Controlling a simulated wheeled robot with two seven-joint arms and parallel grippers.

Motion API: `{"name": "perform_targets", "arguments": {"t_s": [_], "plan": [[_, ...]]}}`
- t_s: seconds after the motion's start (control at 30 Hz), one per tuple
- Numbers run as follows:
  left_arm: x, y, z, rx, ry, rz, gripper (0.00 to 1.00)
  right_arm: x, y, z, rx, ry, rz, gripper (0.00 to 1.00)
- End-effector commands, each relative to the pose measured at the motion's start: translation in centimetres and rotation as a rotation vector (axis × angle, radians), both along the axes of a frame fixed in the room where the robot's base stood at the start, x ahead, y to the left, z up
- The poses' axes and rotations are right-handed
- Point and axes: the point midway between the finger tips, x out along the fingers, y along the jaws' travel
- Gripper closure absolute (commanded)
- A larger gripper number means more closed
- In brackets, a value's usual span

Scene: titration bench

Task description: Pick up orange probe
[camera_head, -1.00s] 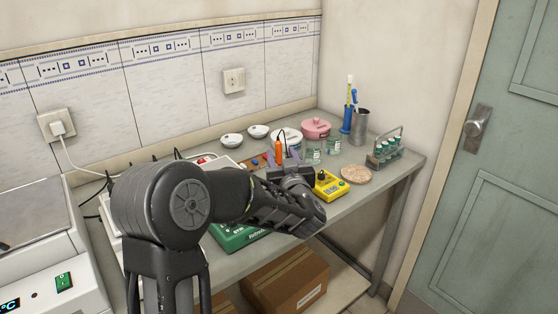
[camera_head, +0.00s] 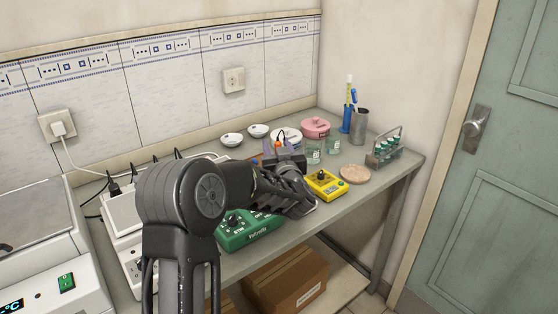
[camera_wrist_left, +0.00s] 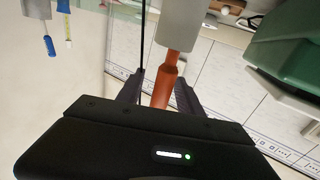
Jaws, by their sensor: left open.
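The orange probe (camera_head: 278,144) stands upright toward the back of the bench, its lower part hidden behind my left gripper (camera_head: 281,152) in the head view. In the left wrist view, the orange probe (camera_wrist_left: 164,84) lies between the two dark fingers of my left gripper (camera_wrist_left: 158,92), with the fingers spread on either side of it. A pale grey cylindrical part (camera_wrist_left: 179,30) adjoins the probe there. I cannot tell whether either finger touches the probe. My right gripper is not in view.
A yellow meter (camera_head: 325,184) and a green instrument (camera_head: 248,229) sit near the bench's front. Glass jars (camera_head: 313,150), a pink pot (camera_head: 315,127) and a tube rack (camera_head: 385,150) stand to the right. A wooden disc (camera_head: 355,174) lies near the front edge.

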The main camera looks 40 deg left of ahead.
Motion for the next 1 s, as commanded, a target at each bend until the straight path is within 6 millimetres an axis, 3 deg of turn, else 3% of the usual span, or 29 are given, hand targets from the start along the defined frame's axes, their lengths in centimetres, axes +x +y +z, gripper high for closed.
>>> {"name": "perform_targets", "arguments": {"t_s": [0.47,1.0], "plan": [[-0.05,-0.04,-0.01,0.0,0.0,0.0,0.57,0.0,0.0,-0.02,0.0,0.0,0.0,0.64],[-0.05,-0.04,-0.01,0.001,0.001,0.0,1.0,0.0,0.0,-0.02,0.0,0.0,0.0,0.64]]}}
